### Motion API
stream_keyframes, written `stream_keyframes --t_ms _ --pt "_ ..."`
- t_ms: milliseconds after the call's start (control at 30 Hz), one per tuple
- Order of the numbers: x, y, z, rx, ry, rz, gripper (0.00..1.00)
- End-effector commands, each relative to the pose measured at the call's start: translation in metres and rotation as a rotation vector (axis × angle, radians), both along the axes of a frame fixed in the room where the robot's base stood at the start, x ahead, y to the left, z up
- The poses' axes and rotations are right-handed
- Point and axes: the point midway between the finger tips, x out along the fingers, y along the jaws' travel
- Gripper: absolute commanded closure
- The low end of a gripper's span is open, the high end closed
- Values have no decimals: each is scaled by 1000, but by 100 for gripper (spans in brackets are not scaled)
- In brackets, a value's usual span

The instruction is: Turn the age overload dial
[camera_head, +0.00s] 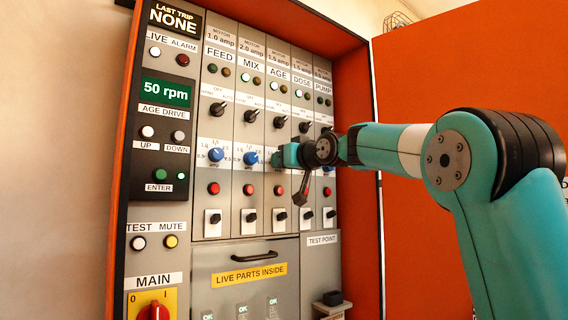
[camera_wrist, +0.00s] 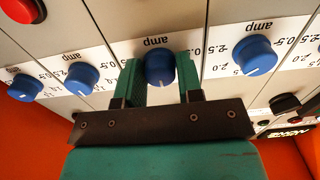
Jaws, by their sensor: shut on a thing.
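The age overload dial (camera_wrist: 160,67) is a round blue knob between the two green fingers of my gripper (camera_wrist: 160,80) in the wrist view. The fingers are shut on its sides. The wrist view is upside down, and the "amp" label shows above the knob. In the head view my gripper (camera_head: 279,159) reaches the panel in the AGE column and hides this dial. The dial's exact setting is hard to read.
Blue dials for FEED (camera_head: 216,155) and MIX (camera_head: 250,158) stand to the left. The neighbouring dial (camera_wrist: 82,78) is close beside my fingers. Black switches (camera_head: 280,121) sit above, red buttons (camera_head: 279,190) below. An orange door (camera_head: 470,75) stands open at right.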

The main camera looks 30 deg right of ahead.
Motion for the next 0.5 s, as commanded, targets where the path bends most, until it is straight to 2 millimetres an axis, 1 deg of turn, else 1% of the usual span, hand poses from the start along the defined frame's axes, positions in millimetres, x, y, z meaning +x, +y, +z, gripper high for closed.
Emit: stream_keyframes --t_ms 167,200,300,500 --pt "0 0 -1 1 2 -1 90" --pt "0 0 -1 1 2 -1 62" --pt "0 0 -1 1 2 0 41" --pt "0 0 0 1 1 0 41"
